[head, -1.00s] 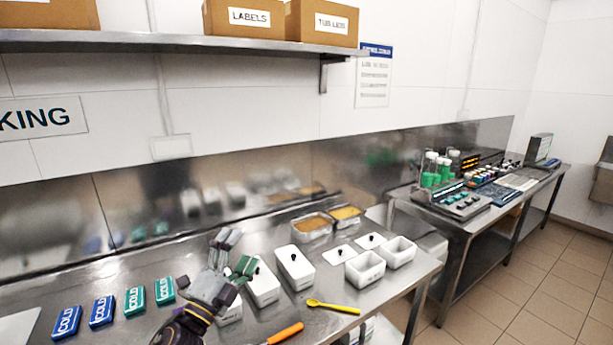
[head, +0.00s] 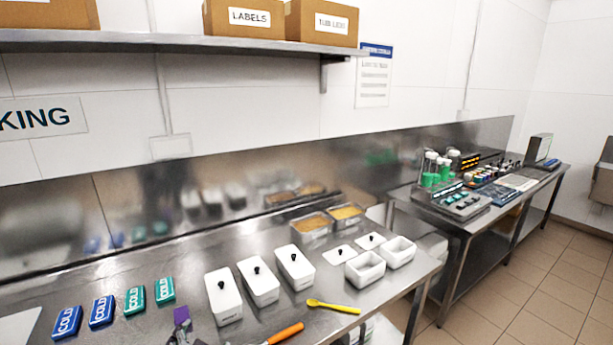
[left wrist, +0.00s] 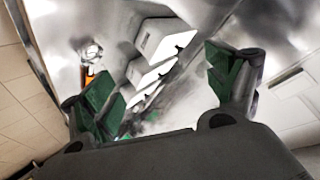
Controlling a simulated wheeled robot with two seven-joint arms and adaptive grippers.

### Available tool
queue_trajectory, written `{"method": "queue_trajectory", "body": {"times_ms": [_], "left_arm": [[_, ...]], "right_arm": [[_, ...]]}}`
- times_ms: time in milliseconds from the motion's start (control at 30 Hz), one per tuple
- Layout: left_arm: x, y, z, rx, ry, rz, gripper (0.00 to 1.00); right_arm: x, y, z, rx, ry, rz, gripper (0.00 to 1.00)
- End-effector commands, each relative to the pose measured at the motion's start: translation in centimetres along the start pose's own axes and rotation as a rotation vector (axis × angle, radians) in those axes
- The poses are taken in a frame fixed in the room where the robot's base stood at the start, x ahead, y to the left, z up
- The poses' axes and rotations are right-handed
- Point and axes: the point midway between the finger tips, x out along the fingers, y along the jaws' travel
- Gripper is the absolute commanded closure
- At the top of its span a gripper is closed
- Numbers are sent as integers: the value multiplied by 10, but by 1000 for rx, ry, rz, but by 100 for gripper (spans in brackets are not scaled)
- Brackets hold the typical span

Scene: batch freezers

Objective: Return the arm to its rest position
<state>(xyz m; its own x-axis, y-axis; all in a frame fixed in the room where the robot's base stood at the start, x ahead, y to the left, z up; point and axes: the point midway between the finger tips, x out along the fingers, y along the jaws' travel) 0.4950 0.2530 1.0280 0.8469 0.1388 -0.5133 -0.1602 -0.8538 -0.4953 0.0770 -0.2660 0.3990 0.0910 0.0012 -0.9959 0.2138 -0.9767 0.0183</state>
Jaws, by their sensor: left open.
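My left gripper shows in the left wrist view (left wrist: 165,90) with its two green-padded fingers wide apart and nothing between them. Three white lidded tubs (head: 258,281) with black knobs stand in a row on the steel table (head: 215,262), apart from my arm. White tubs also show beyond the fingers in the left wrist view (left wrist: 160,38). My right gripper is not in view.
Blue and green COLD packs (head: 102,311) lie at the left. An orange-handled tool (head: 285,333) and a yellow spoon (head: 333,306) lie in front of the tubs. Two open white tubs (head: 365,270) and two filled metal pans (head: 312,225) stand right and behind. A shelf (head: 180,43) hangs above.

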Motion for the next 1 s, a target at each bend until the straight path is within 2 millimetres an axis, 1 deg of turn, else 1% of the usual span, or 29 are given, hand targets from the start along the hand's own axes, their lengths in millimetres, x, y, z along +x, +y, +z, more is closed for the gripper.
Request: {"method": "queue_trajectory", "body": {"times_ms": [33, 200, 300, 400, 600, 933, 1000], "left_arm": [[-4, 8, 14, -30, -48, 29, 12], [-22, 35, 58, -128, -222, 132, 12], [-36, 52, 81, -175, -319, 192, 12], [-48, 64, 96, -211, -392, 239, 12], [-68, 82, 119, -258, -500, 308, 12], [-97, 103, 141, -305, -625, 391, 12], [-90, 107, 146, -304, -628, 391, 12]], "right_arm": [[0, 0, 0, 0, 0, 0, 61], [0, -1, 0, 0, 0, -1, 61], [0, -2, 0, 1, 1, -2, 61], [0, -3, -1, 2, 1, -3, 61], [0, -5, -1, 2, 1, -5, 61], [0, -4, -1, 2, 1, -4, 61], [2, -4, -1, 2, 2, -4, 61]]}}
